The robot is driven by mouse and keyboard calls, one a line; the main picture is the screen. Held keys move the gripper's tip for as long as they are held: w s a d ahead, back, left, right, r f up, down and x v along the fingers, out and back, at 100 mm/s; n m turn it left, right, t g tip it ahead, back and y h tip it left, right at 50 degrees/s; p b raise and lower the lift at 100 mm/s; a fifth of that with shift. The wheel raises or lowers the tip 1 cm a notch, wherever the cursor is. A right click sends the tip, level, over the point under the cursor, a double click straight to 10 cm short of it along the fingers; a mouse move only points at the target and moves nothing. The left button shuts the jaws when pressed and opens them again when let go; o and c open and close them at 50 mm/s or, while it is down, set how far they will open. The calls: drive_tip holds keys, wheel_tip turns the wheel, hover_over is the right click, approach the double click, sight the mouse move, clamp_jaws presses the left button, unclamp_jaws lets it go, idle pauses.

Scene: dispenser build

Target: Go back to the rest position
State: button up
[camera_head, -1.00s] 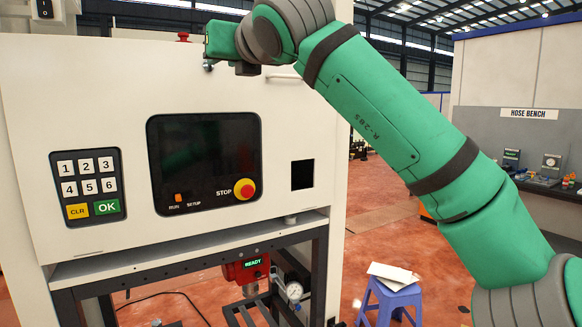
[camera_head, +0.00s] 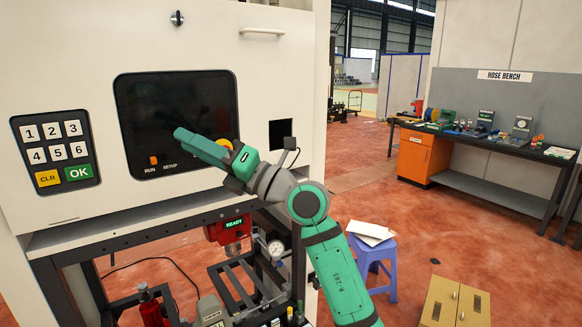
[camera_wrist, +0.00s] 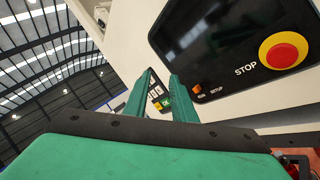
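My gripper (camera_head: 183,137) is in front of the dispenser's dark screen (camera_head: 150,105), pointing left and covering part of its lower right. In the wrist view the two green fingers (camera_wrist: 161,78) stand apart with nothing between them, so the gripper is open and empty. The white dispenser front (camera_head: 275,65) also carries a keypad (camera_head: 56,152) with a green OK key at the left. The STOP button is mostly hidden behind my arm in the head view, but the red button (camera_wrist: 283,52) shows clearly in the wrist view. The screen is dark.
A red unit reading READY (camera_head: 231,228) and a pressure gauge (camera_head: 276,248) sit below the panel. A blue stool (camera_head: 370,255) with white sheets stands right of my arm. A yellow-tan box (camera_head: 455,302) is on the floor. The hose bench (camera_head: 485,138) is farther right, with open red floor before it.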

drive_tip(key=s+d+f+m+t+h, duration=0.4)
drive_tip(key=s+f+m+t+h, duration=0.15)
drive_tip(key=f+m, duration=0.65)
drive_tip(key=s+d+f+m+t+h, duration=0.35)
drive_tip(key=s+f+m+t, duration=0.25)
drive_tip(key=f+m, duration=0.6)
drive_tip(key=s+d+f+m+t+h, duration=0.5)
drive_tip(key=f+m, duration=0.3)
drive_tip(key=f, duration=0.7)
drive_tip(key=s+d+f+m+g+h, duration=0.2)
drive_tip(key=s+f, duration=0.4)
drive_tip(key=s, duration=0.4)
drive_tip(key=s+d+f+m+g+h, duration=0.2)
drive_tip(key=s+f+m+g, duration=0.1)
drive_tip(key=s+f, duration=0.4)
drive_tip(key=s+d+f+m+g+h, duration=0.2)
drive_tip(key=s+f, duration=0.4)
drive_tip(key=s, duration=0.7)
drive_tip(key=shift+d+f+m+g+h, duration=0.4)
drive_tip(key=shift+m+g, duration=0.25)
drive_tip(key=shift+m, duration=0.15)
